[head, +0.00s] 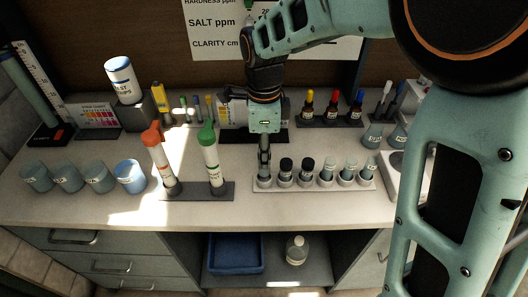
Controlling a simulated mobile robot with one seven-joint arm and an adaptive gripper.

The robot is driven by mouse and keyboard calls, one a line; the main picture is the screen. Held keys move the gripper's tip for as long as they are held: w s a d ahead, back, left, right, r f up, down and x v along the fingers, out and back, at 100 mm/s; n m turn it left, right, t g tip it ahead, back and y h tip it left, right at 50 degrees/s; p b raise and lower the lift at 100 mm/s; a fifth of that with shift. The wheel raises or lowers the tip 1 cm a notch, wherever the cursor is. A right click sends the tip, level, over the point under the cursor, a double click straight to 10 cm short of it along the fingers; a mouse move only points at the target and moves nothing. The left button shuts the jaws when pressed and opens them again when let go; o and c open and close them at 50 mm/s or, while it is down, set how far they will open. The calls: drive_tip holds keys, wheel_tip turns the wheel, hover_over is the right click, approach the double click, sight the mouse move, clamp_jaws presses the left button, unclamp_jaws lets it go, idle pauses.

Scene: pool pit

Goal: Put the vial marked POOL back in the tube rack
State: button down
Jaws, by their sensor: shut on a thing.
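The tube rack (315,188) is a low pale strip near the front of the counter. Its row holds several small vials, two with black caps (296,168) left of centre and pale-topped ones to the right. My gripper (264,160) points down over the rack's leftmost place, with its fingers shut on a vial (264,180). The fingers cover most of that vial, and its marking is too small to read. The held vial's lower end is at the leftmost place. I cannot tell whether it is fully seated.
Two tall tubes, orange-capped (160,158) and green-capped (211,157), stand left of the rack. Dropper bottles (331,108) stand behind it. Blue cups (98,178) line the left. Flasks (373,134) stand at right, beside my arm. Bare counter lies along the front.

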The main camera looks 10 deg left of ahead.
drive_tip(key=shift+f, duration=0.2)
drive_tip(key=shift+f+b, duration=0.8)
drive_tip(key=shift+f, duration=0.05)
drive_tip(key=shift+f+b, duration=0.55)
drive_tip(key=shift+f, duration=0.2)
idle(1.0)
drive_tip(key=c, duration=1.6)
unclamp_jaws()
drive_tip(key=shift+r, duration=0.15)
drive_tip(key=shift+r+p, duration=2.65)
drive_tip(key=shift+r, duration=0.8)
drive_tip(key=shift+w, duration=0.1)
